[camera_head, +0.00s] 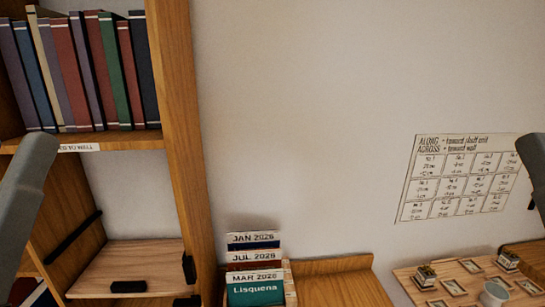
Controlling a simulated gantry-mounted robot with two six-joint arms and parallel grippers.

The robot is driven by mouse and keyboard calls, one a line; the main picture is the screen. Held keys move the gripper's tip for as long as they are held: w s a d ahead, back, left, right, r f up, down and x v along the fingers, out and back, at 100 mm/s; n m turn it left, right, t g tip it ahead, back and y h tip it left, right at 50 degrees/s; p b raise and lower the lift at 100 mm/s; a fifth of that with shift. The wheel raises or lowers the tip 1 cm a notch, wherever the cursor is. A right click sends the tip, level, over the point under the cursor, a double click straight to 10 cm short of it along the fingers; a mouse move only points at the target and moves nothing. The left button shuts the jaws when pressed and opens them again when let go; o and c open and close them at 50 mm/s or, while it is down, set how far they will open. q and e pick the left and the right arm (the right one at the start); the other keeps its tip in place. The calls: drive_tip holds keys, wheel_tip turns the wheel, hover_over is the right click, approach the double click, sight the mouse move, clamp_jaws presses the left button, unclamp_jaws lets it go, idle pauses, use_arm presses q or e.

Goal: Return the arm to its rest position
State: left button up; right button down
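A grey link of my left arm (28,178) crosses the left edge in front of the bookshelf. A dark link of my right arm (535,165) shows at the right edge beside the wall chart. Neither gripper is in view, so I cannot see whether either is open, shut or holding anything.
A wooden shelf unit (178,110) holds a row of upright books (85,75). Below is a board (130,267) with black pieces around it. Dated cards (254,277) stand at bottom centre beside a bare wooden surface (345,287). A chart (460,178) hangs on the wall.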

wheel_tip(320, 180, up, 31)
drive_tip(key=p, duration=2.8)
